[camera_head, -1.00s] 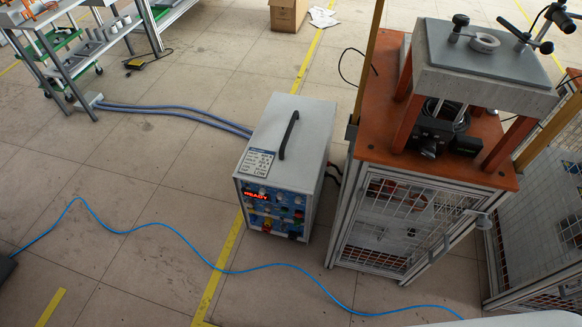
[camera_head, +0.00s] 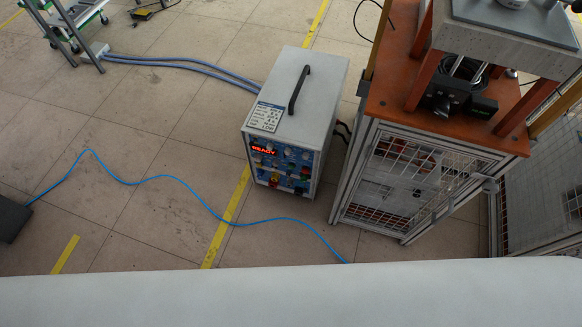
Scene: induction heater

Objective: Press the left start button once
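The induction heater (camera_head: 296,95) is a light grey box with a black top handle (camera_head: 299,89), standing on the floor near the middle of the head view. Its front control panel (camera_head: 281,167) faces me, with a lit red display (camera_head: 264,150) reading "READY" and several coloured buttons and knobs. The panel is too small to tell which control is the left start button. Neither gripper shows in the view.
A caged workstation (camera_head: 420,170) with an orange-brown top and a press stands right of the heater. A blue cable (camera_head: 160,178) runs across the floor. A pale surface (camera_head: 290,295) fills the bottom edge. Floor left of the heater is mostly clear.

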